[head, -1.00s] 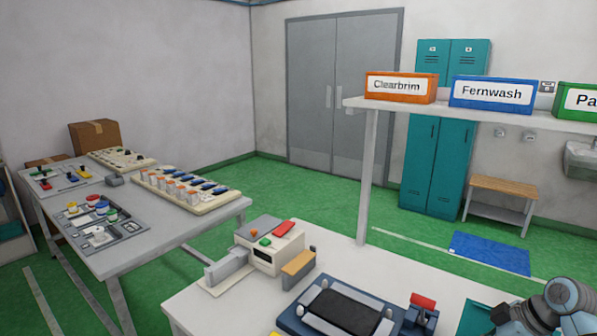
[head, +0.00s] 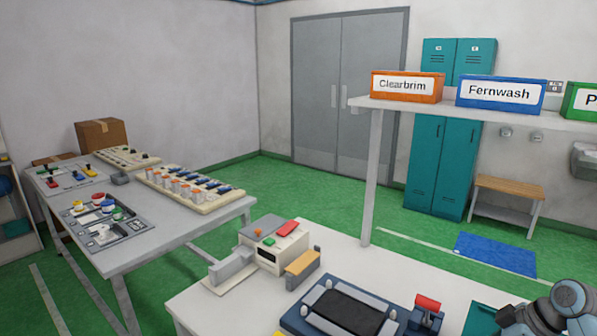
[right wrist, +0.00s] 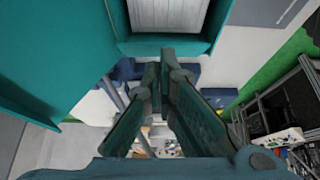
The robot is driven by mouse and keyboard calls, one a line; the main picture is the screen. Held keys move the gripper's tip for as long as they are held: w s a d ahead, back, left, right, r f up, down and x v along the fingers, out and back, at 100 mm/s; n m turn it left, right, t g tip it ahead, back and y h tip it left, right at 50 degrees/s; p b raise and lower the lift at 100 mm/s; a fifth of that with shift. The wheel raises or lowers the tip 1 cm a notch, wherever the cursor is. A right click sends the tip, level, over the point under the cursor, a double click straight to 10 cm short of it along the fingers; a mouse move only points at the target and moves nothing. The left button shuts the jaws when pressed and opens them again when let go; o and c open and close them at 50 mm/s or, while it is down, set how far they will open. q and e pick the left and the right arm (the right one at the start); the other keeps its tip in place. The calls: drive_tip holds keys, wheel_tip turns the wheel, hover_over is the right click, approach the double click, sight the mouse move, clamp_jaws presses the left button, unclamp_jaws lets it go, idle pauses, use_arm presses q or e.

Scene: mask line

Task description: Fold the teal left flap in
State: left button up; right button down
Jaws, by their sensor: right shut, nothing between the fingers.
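In the right wrist view a broad teal panel (right wrist: 60,55), which looks like a flap, fills the upper left. Beside it at the top is a teal-edged opening (right wrist: 165,45) with a pale ribbed surface inside. My right gripper (right wrist: 160,60) is shut and empty, its fingertips pointing at the near edge of this opening. I cannot tell whether they touch it. In the head view only a teal corner (head: 480,318) shows at the bottom right, partly behind my right arm. My left gripper is in neither view.
On the white table stand a cream machine (head: 270,250) and a dark blue fixture with a black top (head: 345,310). Orange, blue and green labelled bins, including Clearbrim (head: 406,88), sit on the shelf above. A grey side table (head: 150,262) holds panels at left.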

drive_tip(key=shift+f, duration=0.15)
drive_tip(key=shift+f+b, duration=0.4)
drive_tip(key=shift+f, duration=0.75)
wheel_tip(320, 180, up, 8)
drive_tip(key=p, duration=0.9)
drive_tip(key=shift+r, duration=0.2)
drive_tip(key=shift+f, duration=0.2)
drive_tip(key=shift+d, duration=0.1)
